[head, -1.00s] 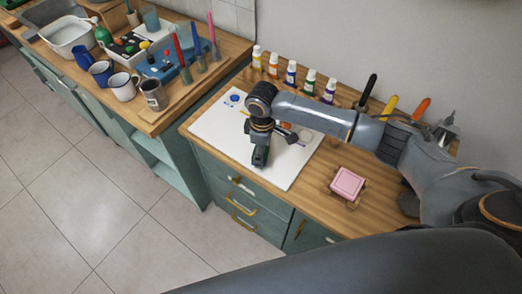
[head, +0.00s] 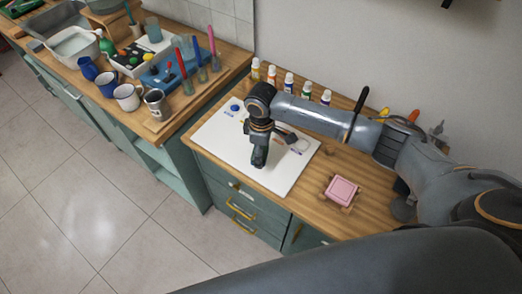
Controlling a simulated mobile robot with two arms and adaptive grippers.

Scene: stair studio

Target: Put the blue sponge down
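My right gripper (head: 258,161) points down over the front part of a white board (head: 222,143) on the wooden desk. Its fingers look close together, but I cannot tell whether they are shut or hold anything. I cannot make out a blue sponge in or under it. A small blue spot (head: 235,107) shows at the board's far left part. A pink block (head: 342,189), like a sponge, rests on a small wooden stand right of the board. My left gripper is not in view.
Several paint bottles (head: 288,82) stand along the wall behind the board. The counter at left holds mugs (head: 127,98), a metal cup (head: 157,104), a blue tray (head: 158,79) and a white basin (head: 75,45). Bare desk (head: 312,178) shows between board and stand.

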